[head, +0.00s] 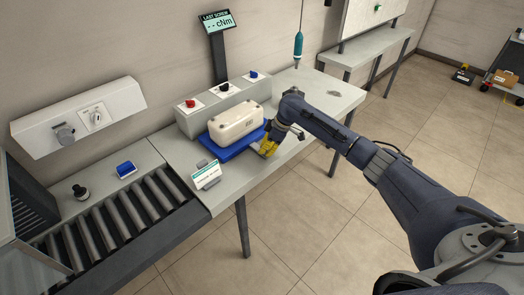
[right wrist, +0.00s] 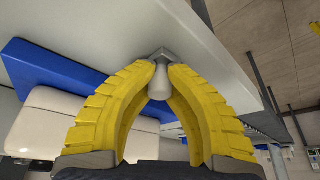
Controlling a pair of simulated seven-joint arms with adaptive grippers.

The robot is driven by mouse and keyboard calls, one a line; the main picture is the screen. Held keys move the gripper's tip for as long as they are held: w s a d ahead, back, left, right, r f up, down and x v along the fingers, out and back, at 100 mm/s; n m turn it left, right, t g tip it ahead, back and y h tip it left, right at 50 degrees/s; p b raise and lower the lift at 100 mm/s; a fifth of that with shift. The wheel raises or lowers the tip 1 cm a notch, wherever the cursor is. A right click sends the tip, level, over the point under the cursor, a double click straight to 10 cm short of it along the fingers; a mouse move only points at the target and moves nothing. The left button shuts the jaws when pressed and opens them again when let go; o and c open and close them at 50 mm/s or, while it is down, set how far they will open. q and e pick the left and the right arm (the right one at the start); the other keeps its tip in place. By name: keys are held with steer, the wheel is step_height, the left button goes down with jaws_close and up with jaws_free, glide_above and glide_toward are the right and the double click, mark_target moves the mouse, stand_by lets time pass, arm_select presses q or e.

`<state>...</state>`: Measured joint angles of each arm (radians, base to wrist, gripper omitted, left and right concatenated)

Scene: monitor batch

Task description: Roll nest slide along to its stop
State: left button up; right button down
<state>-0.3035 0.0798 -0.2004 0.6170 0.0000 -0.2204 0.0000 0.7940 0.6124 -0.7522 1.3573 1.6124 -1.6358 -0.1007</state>
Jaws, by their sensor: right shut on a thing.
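The blue nest slide (head: 224,153) lies on the grey bench, with a white rounded case (head: 236,123) seated on it. My right gripper (head: 268,149), with yellow ribbed fingers, is at the slide's right front side near the bench's front edge. In the right wrist view my fingers (right wrist: 160,68) close around a small pale grey knob (right wrist: 158,84) with a metal bracket behind it. The blue slide (right wrist: 70,80) and white case (right wrist: 50,125) show at left there. How the knob joins the slide is hidden. My left gripper is out of view.
A grey button box (head: 222,100) stands behind the slide. A small sign (head: 206,175) stands at its left front, beside the roller conveyor (head: 120,218). A teal screwdriver (head: 298,47) hangs above the bench. The bench top (head: 308,88) to the right is mostly bare.

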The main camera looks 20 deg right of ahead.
steer(key=c, duration=1.5)
jaws_free()
steer(key=shift+w+a+r, duration=0.2)
steer(key=shift+w+a, duration=0.1)
steer(key=shift+w, duration=0.05)
steer(key=shift+o, duration=1.2)
steer(key=shift+s+d+f, duration=0.1)
steer(key=v, duration=1.2)
steer(key=shift+s, duration=0.1)
